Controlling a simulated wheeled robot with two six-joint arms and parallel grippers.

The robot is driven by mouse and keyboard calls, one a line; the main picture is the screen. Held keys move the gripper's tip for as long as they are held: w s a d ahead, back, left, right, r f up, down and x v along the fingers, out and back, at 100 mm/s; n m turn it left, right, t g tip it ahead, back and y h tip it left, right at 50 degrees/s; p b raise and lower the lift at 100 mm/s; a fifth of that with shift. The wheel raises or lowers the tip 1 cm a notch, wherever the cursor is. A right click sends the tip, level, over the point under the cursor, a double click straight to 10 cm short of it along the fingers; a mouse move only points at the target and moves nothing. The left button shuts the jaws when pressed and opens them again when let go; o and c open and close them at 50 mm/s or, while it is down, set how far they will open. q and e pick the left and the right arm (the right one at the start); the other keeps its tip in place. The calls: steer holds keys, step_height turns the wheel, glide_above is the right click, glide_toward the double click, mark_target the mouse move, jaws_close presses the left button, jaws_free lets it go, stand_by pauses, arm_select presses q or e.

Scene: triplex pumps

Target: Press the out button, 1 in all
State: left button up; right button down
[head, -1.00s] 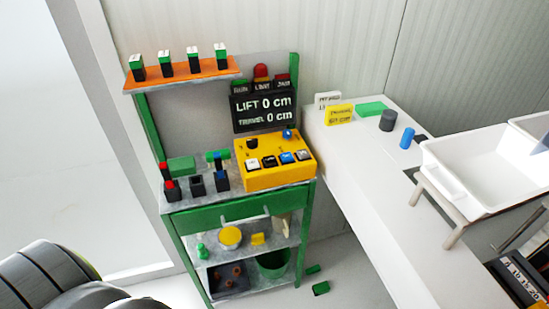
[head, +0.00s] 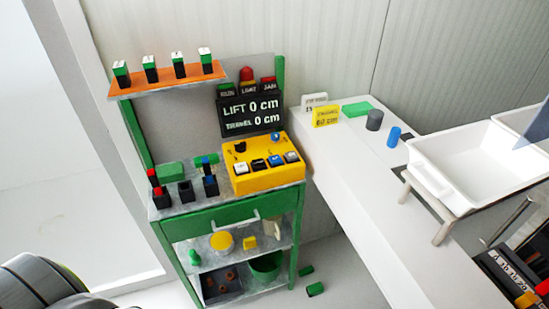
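A yellow control box (head: 262,178) stands on the right of the green workbench top. The button labels are too small to read, so I cannot tell which is the out button. A black display (head: 250,112) behind the box reads LIFT 0 cm and TRAVEL 0 cm. Neither gripper is in view.
Black holders (head: 186,192) with red and blue pieces stand left of the box. An orange shelf (head: 168,80) carries several green-and-black blocks. A white table (head: 345,185) at the right bears a yellow sign (head: 326,116) and a white tray (head: 465,170). Green pieces (head: 316,289) lie on the floor.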

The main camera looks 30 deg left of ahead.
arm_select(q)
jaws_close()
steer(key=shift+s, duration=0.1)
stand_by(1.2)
